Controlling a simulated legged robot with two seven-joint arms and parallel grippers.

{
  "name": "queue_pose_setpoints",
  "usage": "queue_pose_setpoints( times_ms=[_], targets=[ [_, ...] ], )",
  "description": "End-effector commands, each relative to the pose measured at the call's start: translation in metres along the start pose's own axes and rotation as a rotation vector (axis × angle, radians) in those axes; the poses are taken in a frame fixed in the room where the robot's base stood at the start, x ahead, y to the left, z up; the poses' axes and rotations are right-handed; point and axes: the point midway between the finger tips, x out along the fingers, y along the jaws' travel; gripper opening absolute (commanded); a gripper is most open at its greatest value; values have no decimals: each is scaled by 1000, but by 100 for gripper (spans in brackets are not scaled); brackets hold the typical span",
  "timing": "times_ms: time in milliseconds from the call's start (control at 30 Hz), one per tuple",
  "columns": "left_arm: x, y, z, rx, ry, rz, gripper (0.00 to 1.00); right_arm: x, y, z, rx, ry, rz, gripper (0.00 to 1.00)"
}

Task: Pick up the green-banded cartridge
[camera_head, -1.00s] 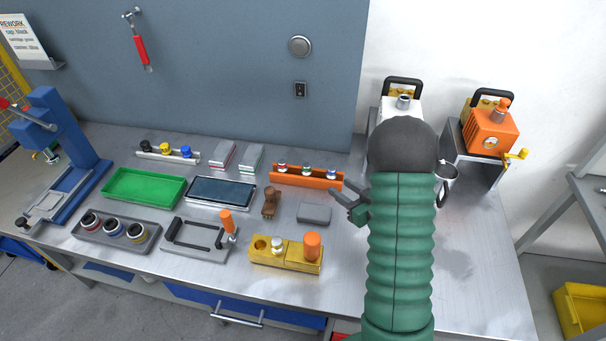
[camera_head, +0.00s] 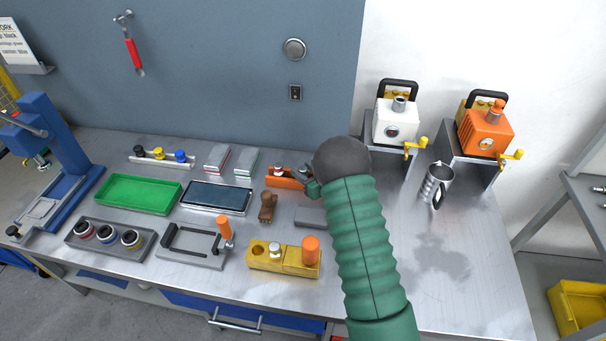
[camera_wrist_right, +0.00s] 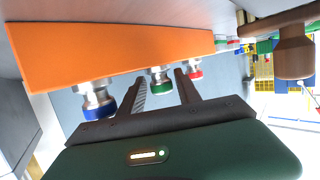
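The orange rack (camera_wrist_right: 120,42) fills the top of the right wrist view and holds three metal cartridges. The green-banded cartridge (camera_wrist_right: 161,85) is the middle one, between the blue-banded cartridge (camera_wrist_right: 98,98) and the red-banded cartridge (camera_wrist_right: 192,72). My right gripper (camera_wrist_right: 160,77) is open, with its fingers on either side of the green-banded cartridge in the picture and visible gaps to it. In the head view my right gripper (camera_head: 308,183) is at the orange rack (camera_head: 281,180), and my arm hides the rack's right part. My left gripper is not in view.
A grey block (camera_head: 308,216) and a brown wooden piece (camera_head: 267,206) lie in front of the rack. A yellow fixture (camera_head: 265,263) stands nearer the front edge.

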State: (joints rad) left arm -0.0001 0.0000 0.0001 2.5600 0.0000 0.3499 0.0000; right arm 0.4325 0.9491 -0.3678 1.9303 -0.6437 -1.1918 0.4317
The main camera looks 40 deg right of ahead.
Motion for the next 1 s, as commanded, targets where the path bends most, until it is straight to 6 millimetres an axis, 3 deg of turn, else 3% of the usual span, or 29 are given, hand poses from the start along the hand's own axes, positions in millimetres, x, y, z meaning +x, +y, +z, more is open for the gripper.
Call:
queue_pose_setpoints(
  times_ms=[233,567,867,1000],
  targets=[
    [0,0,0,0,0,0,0,5,0,0,2,0,0,40],
    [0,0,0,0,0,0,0,5,1,1,2,-1,0,0],
    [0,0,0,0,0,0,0,5,1,0,1,0,0,0],
    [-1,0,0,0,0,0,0,-1,1,-19,0,4,0,0]
  ],
)
